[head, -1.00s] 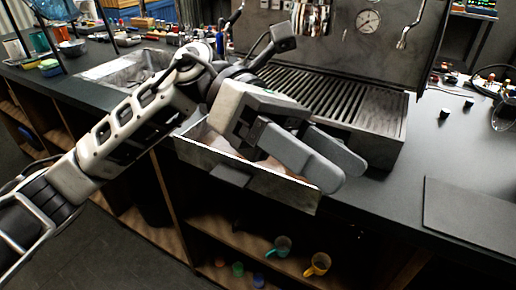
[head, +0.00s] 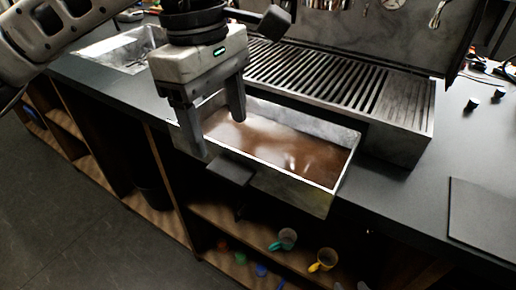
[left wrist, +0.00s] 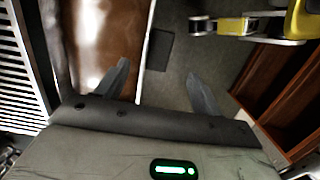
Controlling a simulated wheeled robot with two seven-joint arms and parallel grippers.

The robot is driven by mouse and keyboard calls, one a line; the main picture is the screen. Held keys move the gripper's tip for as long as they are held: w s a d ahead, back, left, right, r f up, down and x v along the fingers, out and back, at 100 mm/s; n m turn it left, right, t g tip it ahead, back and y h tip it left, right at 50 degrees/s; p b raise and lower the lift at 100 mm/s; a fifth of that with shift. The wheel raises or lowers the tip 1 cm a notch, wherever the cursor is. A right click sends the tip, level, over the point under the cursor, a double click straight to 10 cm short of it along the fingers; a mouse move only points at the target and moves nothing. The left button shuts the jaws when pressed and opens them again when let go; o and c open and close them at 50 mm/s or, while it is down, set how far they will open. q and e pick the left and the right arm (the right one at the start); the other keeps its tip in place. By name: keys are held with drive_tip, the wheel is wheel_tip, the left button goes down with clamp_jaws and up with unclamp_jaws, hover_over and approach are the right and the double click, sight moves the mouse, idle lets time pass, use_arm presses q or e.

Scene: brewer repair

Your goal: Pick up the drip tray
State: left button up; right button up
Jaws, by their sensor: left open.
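The drip tray (head: 280,150) is a grey metal box of brown liquid, sticking out from under the coffee machine past the counter's front edge. A dark flat handle (head: 231,172) juts from its front wall. My left gripper (head: 218,137) is open and points down at the tray's left part. In the left wrist view, the tray (left wrist: 147,50) has its front rim between my left gripper's fingers (left wrist: 160,78), one over the liquid and one outside above the floor. I cannot tell whether either finger touches the wall. My right gripper is not in view.
The coffee machine's slatted grate (head: 320,85) is just behind the tray. A sink (head: 120,45) is at the left. A dark mat (head: 485,215) lies on the counter at right.

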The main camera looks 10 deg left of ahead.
sight(233, 168)
use_arm(q)
drive_tip(key=f, duration=0.5)
drive_tip(key=d+f, duration=0.1)
drive_tip(key=f, duration=0.1)
drive_tip(key=shift+d+f+p, duration=0.1)
drive_tip(key=shift+f+p, duration=0.05)
drive_tip(key=shift+p, duration=0.2)
drive_tip(key=shift+c, duration=0.4)
clamp_jaws()
